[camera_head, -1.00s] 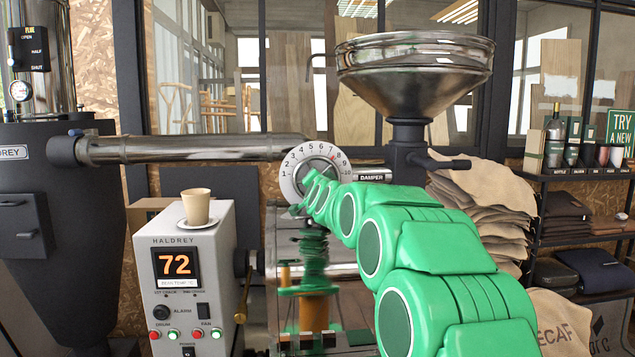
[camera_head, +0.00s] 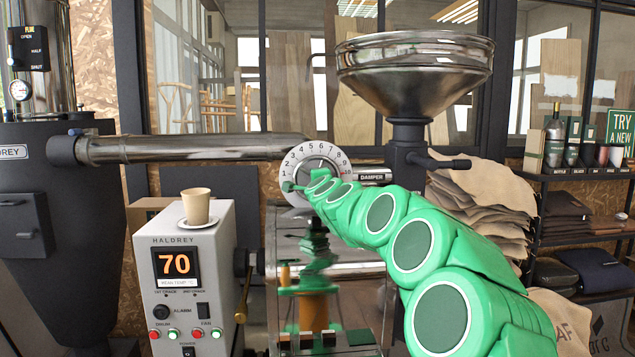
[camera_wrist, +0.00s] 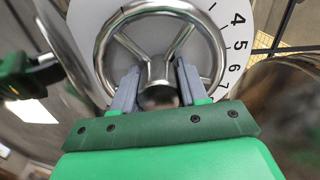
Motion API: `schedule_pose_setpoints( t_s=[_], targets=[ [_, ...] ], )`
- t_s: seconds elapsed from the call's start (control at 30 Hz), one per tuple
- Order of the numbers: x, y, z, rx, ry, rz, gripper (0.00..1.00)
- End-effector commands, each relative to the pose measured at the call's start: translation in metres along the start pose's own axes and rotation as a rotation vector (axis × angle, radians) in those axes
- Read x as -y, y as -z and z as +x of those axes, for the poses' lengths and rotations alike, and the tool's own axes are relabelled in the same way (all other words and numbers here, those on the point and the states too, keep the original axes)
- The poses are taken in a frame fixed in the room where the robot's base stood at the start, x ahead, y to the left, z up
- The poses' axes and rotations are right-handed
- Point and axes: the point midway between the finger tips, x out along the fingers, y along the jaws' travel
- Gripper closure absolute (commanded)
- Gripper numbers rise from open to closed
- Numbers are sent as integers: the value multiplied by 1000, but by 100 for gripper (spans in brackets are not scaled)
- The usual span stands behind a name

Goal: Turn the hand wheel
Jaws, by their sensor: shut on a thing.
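The hand wheel (camera_wrist: 158,97) is a shiny metal ring with spokes and a round hub, seen up close in the wrist view. Behind it is a white round dial (camera_wrist: 242,62) with black numbers. In the head view the dial (camera_head: 303,152) sits above the roaster drum, beside a "DAMPER" label (camera_head: 371,177). My gripper (camera_wrist: 158,70) is shut on the hand wheel, with one grey finger on each side near the hub. In the head view my green arm comes from the lower right and hides much of the wheel and the lower right of the dial.
A control box (camera_head: 217,257) reading 70 stands left of the drum, with a paper cup (camera_head: 196,207) on a saucer on top. A metal pipe (camera_head: 190,149) runs left from the dial. A funnel hopper (camera_head: 415,75) rises above my arm. Sacks (camera_head: 490,205) and a shelf stand right.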

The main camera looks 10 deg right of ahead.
Motion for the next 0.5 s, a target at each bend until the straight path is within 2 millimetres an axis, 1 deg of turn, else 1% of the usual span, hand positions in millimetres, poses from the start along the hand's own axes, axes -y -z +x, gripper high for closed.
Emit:
schedule_pose_setpoints(
  t_s=[0.03,0.5],
  targets=[
    [3,10,0,-15,5,18,100],
    [1,12,0,-18,4,45,100]
  ],
)
